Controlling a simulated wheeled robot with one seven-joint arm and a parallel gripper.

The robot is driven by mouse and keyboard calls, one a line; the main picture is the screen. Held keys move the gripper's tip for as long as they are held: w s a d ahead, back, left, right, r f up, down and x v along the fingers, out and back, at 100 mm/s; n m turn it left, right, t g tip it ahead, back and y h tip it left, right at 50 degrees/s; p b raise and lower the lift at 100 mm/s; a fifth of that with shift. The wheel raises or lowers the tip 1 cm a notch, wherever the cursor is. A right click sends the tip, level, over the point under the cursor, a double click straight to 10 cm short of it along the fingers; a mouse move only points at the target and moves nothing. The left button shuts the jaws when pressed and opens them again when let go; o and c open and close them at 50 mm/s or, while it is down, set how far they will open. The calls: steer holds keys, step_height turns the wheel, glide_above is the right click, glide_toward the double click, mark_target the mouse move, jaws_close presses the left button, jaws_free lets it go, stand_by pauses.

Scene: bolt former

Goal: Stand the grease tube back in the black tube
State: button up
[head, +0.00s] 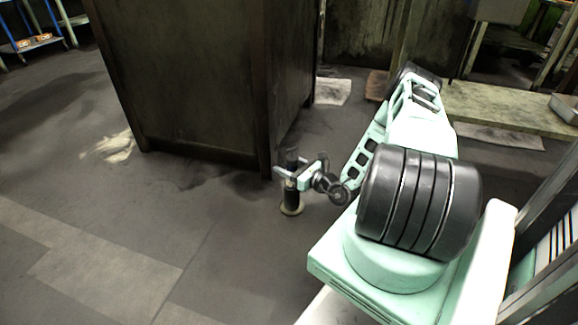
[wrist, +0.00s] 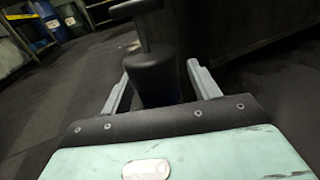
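My gripper (head: 288,177) is low over the floor, with its pale fingers on either side of a dark upright cylinder. In the wrist view the fingers of my gripper (wrist: 158,72) flank this dark cylinder (wrist: 153,72), which I take to be the grease tube; a T-shaped handle (wrist: 142,28) rises from its top. Its upper part also shows above the fingers in the head view (head: 291,157). Directly below the fingers is a black tube (head: 291,196) with a pale round base (head: 292,210) on the floor. Whether both fingers touch the cylinder is unclear. The join between the two is hidden.
A large dark cabinet (head: 200,80) stands close behind the gripper, its corner leg near the tube. The floor (head: 130,220) to the left and front is clear. A low pale bench (head: 510,108) is at the right, and blue shelving (head: 30,40) at the far left.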

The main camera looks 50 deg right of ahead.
steer(key=shift+s, duration=0.1)
steer(key=s+p, duration=0.7)
steer(key=s, duration=1)
steer(key=shift+d+p, duration=0.35)
steer(key=shift+s, duration=0.1)
